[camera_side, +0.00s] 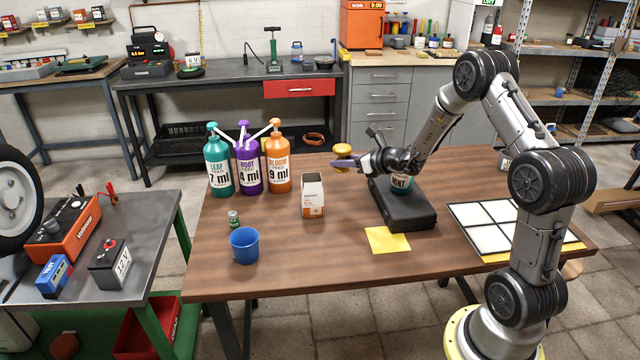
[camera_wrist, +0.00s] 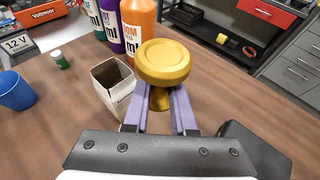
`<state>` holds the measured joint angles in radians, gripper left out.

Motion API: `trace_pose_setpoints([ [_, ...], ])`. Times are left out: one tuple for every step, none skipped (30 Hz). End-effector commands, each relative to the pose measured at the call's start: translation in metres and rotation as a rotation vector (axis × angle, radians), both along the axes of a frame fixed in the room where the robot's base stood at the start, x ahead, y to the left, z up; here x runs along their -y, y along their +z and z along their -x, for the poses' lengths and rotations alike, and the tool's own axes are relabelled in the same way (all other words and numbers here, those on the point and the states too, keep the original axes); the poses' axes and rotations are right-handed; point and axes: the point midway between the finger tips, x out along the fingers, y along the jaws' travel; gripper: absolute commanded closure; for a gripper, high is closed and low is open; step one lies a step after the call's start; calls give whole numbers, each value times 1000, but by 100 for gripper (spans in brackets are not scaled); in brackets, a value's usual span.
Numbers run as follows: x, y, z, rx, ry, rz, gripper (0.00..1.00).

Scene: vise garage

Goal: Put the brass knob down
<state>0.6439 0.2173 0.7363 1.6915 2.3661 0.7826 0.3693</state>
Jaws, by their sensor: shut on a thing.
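The brass knob (camera_wrist: 164,62) is a round, yellow-gold piece with a wide flat top and a narrower stem. In the wrist view my gripper (camera_wrist: 163,98) has its purple fingers shut on the stem, one on each side. In the side view the knob (camera_side: 343,150) shows at the tip of my gripper (camera_side: 345,162), held in the air above the wooden table (camera_side: 270,280). It is apart from the tabletop, up and to the right of the open white and orange box.
The open box (camera_side: 313,197) and three pump bottles (camera_side: 248,162) stand left of my gripper. A blue cup (camera_side: 244,246) and a small green bottle (camera_side: 234,219) are front left. A black device (camera_side: 405,208), yellow sheet (camera_side: 387,241) and white grid tray (camera_side: 490,222) lie right. The front middle is bare.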

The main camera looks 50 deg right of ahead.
Motion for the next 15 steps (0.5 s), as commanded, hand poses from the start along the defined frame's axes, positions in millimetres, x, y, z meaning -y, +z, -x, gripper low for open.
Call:
trace_pose_setpoints([
  [2,-3,-5,2,1,1,100],
  [4,-5,-9,3,1,1,100],
  [6,-9,-14,3,1,1,100],
  [9,-11,-19,3,1,1,100],
  [11,-14,-24,3,2,0,100],
  [15,-17,-32,4,2,0,100],
  [17,-20,-37,3,2,0,100],
  [19,-23,-43,3,2,0,100],
  [23,-26,-50,3,3,1,100],
  [25,-28,-55,3,4,1,100],
  [27,-31,-60,3,4,1,100],
  [31,-34,-67,4,4,1,100],
  [33,-37,-72,4,4,1,100],
  [36,-40,-77,3,4,1,100],
  [39,-44,-84,3,3,1,100],
])
